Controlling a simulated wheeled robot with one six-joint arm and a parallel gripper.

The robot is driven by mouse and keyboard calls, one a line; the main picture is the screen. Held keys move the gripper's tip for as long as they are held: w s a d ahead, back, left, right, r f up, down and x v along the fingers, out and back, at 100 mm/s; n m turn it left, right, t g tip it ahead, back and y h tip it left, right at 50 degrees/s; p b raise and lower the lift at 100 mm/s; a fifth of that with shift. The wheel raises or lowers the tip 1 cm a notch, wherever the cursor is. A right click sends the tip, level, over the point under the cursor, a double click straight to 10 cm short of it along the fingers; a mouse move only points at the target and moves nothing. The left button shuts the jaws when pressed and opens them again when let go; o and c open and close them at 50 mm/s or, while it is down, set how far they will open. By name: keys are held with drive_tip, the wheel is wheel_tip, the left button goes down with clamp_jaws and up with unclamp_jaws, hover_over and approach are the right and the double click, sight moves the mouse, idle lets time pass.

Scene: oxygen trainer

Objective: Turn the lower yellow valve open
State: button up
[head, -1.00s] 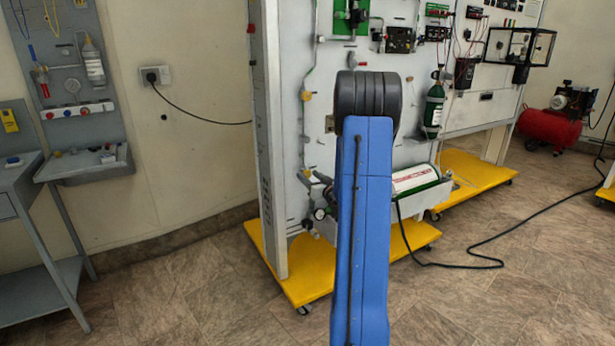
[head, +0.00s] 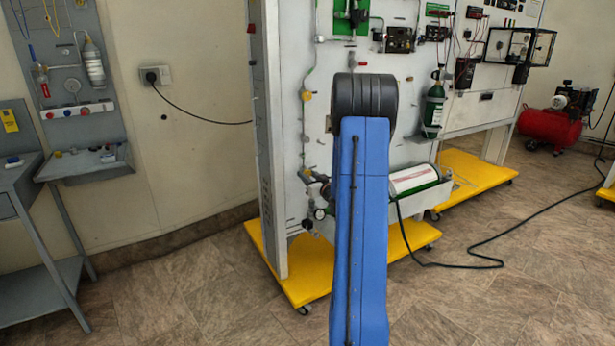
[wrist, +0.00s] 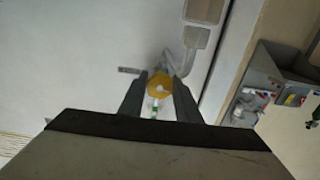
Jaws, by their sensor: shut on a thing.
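The lower yellow valve (wrist: 159,87) shows in the wrist view as a yellow knob with a pale centre, on the pale panel (wrist: 75,75). My gripper (wrist: 160,92) has its two dark fingers on either side of the knob and is shut on it. Grey tubing runs beside the valve. In the head view, my blue arm and its dark joint hide my gripper, and the lower valve cannot be made out clearly. The upper yellow valve (head: 306,95) is on the panel's left side. I cannot tell how far the held valve is turned.
The panel stands on a yellow wheeled base (head: 312,280). A black cable (head: 470,250) crosses the floor. A grey bench (head: 25,205) stands at left.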

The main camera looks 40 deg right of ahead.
drive_tip(key=shift+n, duration=1.1)
drive_tip(key=o, duration=1.1)
drive_tip(key=shift+c, duration=0.2)
drive_tip(key=shift+s, duration=0.15)
drive_tip(key=v, duration=1.7)
